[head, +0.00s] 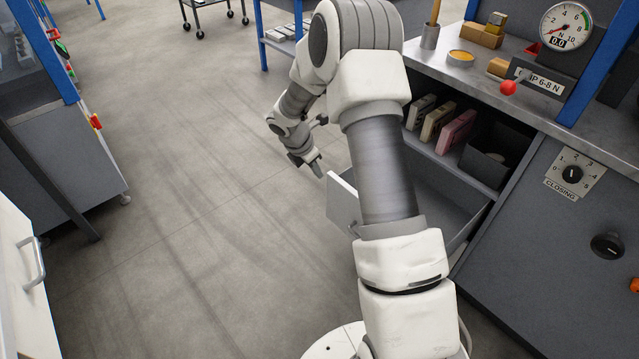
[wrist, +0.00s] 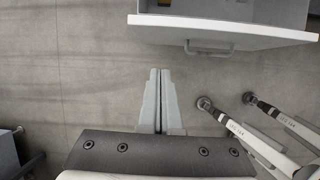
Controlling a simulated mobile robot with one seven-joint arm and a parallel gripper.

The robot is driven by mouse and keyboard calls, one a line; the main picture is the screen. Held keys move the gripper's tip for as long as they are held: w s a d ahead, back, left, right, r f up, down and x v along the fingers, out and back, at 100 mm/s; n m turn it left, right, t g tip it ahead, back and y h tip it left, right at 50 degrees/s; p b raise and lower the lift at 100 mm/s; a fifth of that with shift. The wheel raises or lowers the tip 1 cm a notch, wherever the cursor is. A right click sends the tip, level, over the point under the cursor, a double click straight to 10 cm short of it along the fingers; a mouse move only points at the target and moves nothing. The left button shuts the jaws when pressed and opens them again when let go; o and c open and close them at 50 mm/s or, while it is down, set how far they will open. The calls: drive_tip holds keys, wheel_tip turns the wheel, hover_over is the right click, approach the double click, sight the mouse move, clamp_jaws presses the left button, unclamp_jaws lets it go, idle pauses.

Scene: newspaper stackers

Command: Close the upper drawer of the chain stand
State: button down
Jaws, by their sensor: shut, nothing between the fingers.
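The drawer (head: 342,203) of the grey chain stand (head: 560,235) is pulled out toward the left, below the open shelf. Its white front with a bar handle (wrist: 208,51) shows at the top of the wrist view (wrist: 225,32). My gripper (head: 317,170) is in front of the drawer front, its fingers together and empty. In the wrist view the fingertips (wrist: 159,72) point at the drawer front, left of the handle, with floor visible between. My arm hides part of the drawer in the head view. I cannot see a lower drawer.
The bench top (head: 485,85) carries a gauge (head: 565,27), a red ball (head: 508,88) and small boxes. The shelf holds upright cases (head: 455,131) and a dark bin (head: 488,157). A white cabinet with a handle (head: 30,262) stands at left. The floor between is clear.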

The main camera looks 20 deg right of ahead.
sight(335, 183)
drive_tip(key=shift+w+d+r+b+x, duration=0.35)
drive_tip(key=shift+b+x, duration=0.35)
drive_tip(key=shift+x, duration=1.45)
drive_tip(key=shift+w+d+r+b+x, duration=0.1)
drive_tip(key=shift+d+b+x, duration=0.5)
drive_tip(key=shift+x, duration=1.5)
drive_tip(key=shift+w+d+r+b+x, duration=0.2)
drive_tip(key=shift+b+x, duration=0.65)
drive_tip(key=shift+x, duration=1.3)
drive_tip(key=shift+f, duration=0.1)
